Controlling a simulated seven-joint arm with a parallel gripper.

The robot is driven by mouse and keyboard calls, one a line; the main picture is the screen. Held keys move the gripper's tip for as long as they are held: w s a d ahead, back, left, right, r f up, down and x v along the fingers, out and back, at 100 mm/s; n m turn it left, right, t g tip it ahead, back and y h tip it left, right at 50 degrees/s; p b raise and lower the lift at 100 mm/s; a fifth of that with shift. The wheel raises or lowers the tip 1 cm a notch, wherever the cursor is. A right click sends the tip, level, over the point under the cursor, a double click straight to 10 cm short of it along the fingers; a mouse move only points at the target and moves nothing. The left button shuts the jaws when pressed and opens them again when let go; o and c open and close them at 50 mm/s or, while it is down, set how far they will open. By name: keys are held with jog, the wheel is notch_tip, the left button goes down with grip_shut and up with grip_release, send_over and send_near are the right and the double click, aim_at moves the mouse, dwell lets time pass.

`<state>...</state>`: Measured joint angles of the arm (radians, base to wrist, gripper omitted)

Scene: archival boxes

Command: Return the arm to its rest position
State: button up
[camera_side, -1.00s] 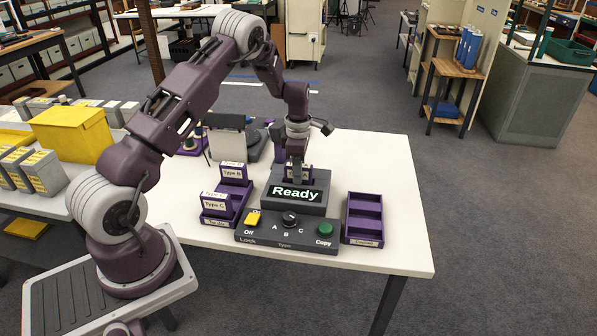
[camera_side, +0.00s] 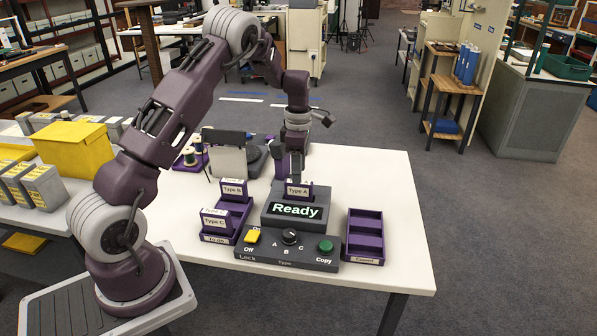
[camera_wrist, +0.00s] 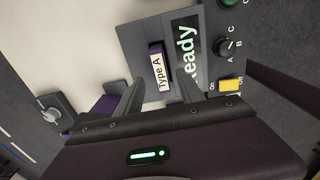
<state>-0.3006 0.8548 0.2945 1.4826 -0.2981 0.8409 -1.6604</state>
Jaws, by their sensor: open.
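My gripper (camera_side: 289,163) hangs above the copying device (camera_side: 312,215) with the lit "Ready" screen. It is open. A "Type A" cartridge (camera_side: 298,190) stands in the device's top slot, below and apart from my fingers as far as I can see. In the wrist view my gripper (camera_wrist: 158,95) has its two fingers spread, with the "Type A" cartridge (camera_wrist: 157,72) just beyond the tips and nothing between them. My arm is bent over the table, reaching out from its base at lower left.
A purple rack (camera_side: 224,232) with "Type B" and "Type C" cartridges stands left of the device. An empty purple tray (camera_side: 365,243) is at its right. The control panel (camera_side: 280,250) with a yellow switch, knob and green button lies in front. The table's right side (camera_side: 395,190) is clear.

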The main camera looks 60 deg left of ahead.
jog(key=s+d+r+m+t, duration=0.1)
jog(key=s+d+r+m, duration=0.5)
jog(key=r, duration=0.4)
jog(key=s+d+r+m+t, duration=0.2)
jog(key=s+d+r+m, duration=0.1)
jog(key=d+r+m, duration=0.45)
jog(key=s+d+r+m+t, duration=0.1)
jog(key=s+d+m, duration=0.3)
jog(key=s, duration=0.6)
jog(key=s+d+r+m+t, duration=0.1)
jog(key=s+d+r+m, duration=0.2)
jog(key=s+m, duration=0.6)
jog(key=shift+s+d+t, duration=0.3)
jog(key=shift+s+d, duration=0.5)
jog(key=shift+s, duration=0.2)
jog(key=shift+m, duration=0.25)
jog(key=shift+c, duration=0.5)
